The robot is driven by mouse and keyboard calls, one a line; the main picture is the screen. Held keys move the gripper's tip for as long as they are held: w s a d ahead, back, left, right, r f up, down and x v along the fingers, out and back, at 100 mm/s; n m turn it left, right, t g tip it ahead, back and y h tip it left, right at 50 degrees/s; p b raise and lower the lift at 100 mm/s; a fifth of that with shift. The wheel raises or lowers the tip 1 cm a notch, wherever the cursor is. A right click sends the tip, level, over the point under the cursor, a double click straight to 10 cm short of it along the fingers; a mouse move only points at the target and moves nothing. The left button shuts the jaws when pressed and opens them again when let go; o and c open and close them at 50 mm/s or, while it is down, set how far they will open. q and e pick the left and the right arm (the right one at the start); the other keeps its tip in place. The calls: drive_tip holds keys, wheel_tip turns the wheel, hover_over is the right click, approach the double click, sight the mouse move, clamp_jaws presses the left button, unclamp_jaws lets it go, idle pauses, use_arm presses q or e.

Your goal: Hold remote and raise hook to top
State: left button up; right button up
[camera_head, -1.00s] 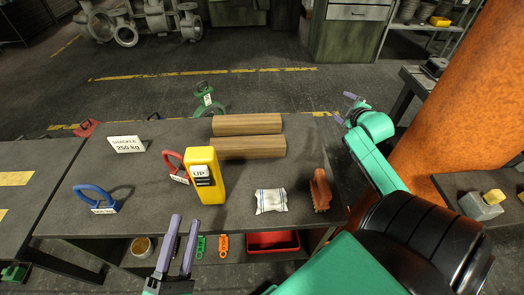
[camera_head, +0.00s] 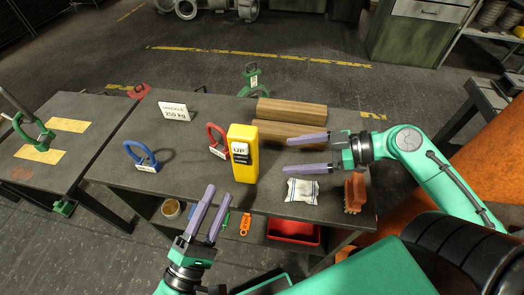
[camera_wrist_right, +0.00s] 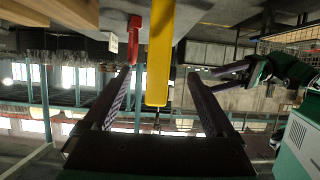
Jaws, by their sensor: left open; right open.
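A yellow remote (camera_head: 243,168) with a button marked UP stands upright on the dark table in the head view. My right gripper (camera_head: 310,152) is open and empty to the right of the remote, its fingers pointing at it. In the right wrist view the remote (camera_wrist_right: 158,60) shows between the open fingers (camera_wrist_right: 160,95), ahead of them and not gripped. My left gripper (camera_head: 208,213) is open and empty at the table's front edge, below and left of the remote. A green hook-like fitting (camera_head: 38,135) with a grey rod shows at the far left; I cannot tell if it hangs.
Blue (camera_head: 140,156) and red (camera_head: 217,140) shackles stand left of the remote. Wooden blocks (camera_head: 291,111) lie behind it. A white packet (camera_head: 302,191) and a reddish-brown brush-like object (camera_head: 355,193) lie at the right. A sign (camera_head: 174,111) stands at the back.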

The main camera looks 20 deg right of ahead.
sight(245, 157)
drive_tip(key=x, duration=1.3)
drive_tip(key=shift+w+a+f, duration=0.15)
drive_tip(key=shift+w+a, duration=0.1)
drive_tip(key=shift+a, duration=0.05)
